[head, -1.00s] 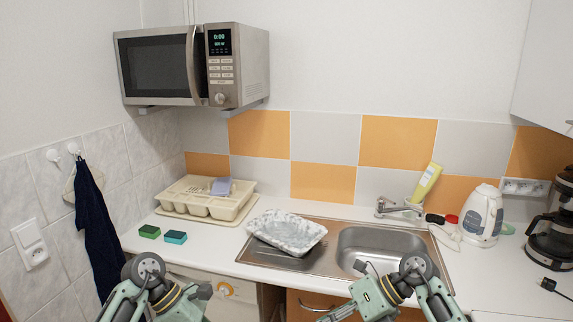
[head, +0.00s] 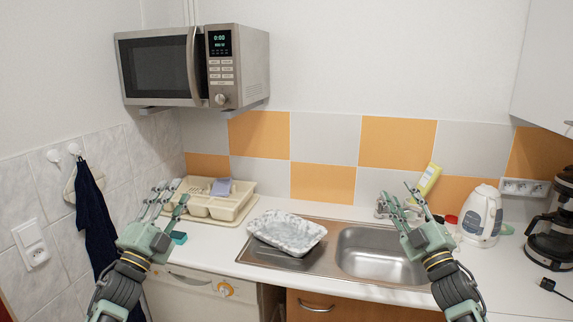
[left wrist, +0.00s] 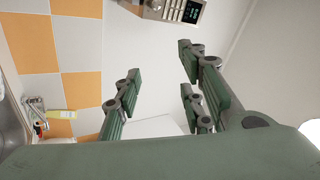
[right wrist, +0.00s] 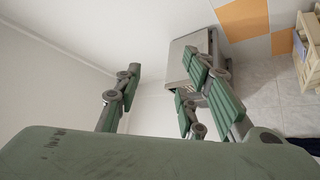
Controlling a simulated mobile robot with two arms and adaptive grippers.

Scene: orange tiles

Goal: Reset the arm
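My left gripper (head: 168,197) is raised in front of the left part of the counter, fingers pointing up. Its spread fingers also show in the left wrist view (left wrist: 160,95), open with nothing between them. My right gripper (head: 402,202) is raised in front of the right side of the sink, fingers up. In the right wrist view its fingers (right wrist: 165,95) are spread and empty.
A marbled tray (head: 287,232) rests on the sink's drainer beside the basin (head: 375,254). A dish rack (head: 232,209) stands at the left. A microwave (head: 165,68) hangs above. A kettle (head: 482,215) and coffee maker (head: 552,235) stand at the right. A dark towel (head: 92,225) hangs left.

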